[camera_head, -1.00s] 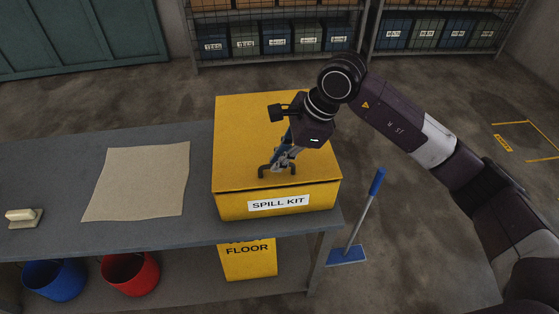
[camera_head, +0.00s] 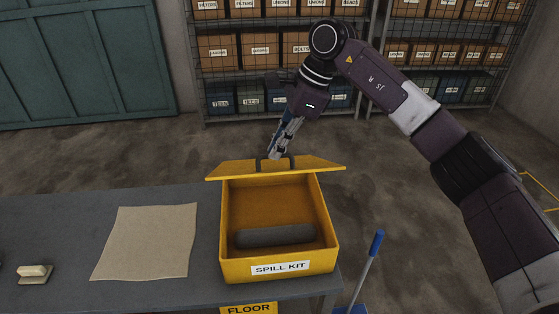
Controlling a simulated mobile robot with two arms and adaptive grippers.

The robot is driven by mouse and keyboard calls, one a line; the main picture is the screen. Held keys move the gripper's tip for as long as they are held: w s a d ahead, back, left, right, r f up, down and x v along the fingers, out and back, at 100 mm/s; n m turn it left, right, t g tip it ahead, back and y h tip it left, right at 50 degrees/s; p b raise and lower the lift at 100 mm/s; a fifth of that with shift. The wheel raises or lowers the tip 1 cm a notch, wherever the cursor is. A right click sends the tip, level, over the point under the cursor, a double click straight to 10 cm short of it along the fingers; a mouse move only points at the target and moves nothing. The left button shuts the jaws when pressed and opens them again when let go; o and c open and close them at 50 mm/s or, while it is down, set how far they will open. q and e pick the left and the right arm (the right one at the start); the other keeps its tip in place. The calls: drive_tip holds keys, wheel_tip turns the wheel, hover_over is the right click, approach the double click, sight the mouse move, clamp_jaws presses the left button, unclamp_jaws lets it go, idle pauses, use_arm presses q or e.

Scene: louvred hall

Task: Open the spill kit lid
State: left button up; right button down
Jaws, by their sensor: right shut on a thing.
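The yellow spill kit (camera_head: 279,268) stands on the grey table, its label facing me. Its lid (camera_head: 325,168) is raised at the back, swung up to a steep angle, so the box stands open. A dark grey roll (camera_head: 274,236) lies inside on the box floor. My right gripper (camera_head: 276,156) is at the lid's dark handle (camera_head: 275,164) and is shut on it. The fingertips are small and partly hidden at the handle. My left gripper is not in view.
A beige cloth (camera_head: 146,242) lies flat left of the box, and a pale block (camera_head: 34,273) lies farther left on the table (camera_head: 70,220). A blue-handled brush (camera_head: 376,243) stands right of the table. Shelves with boxes (camera_head: 228,60) stand behind, across open floor.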

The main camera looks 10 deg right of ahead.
drive_tip(key=shift+w+d+r, duration=0.15)
drive_tip(key=shift+w+r, duration=0.25)
drive_tip(key=shift+w, duration=0.3)
drive_tip(key=c, duration=2.3)
unclamp_jaws()
drive_tip(key=shift+f, duration=0.1)
drive_tip(key=shift+o, duration=1.1)
drive_tip(key=shift+w+f, duration=0.1)
drive_tip(key=shift+w, duration=0.2)
drive_tip(key=shift+o, duration=0.2)
drive_tip(key=shift+w+f, duration=0.1)
drive_tip(key=shift+w, duration=0.2)
drive_tip(key=shift+s, duration=0.1)
drive_tip(key=shift+s, duration=0.1)
drive_tip(key=shift+p, duration=0.3)
drive_tip(key=v, duration=1.2)
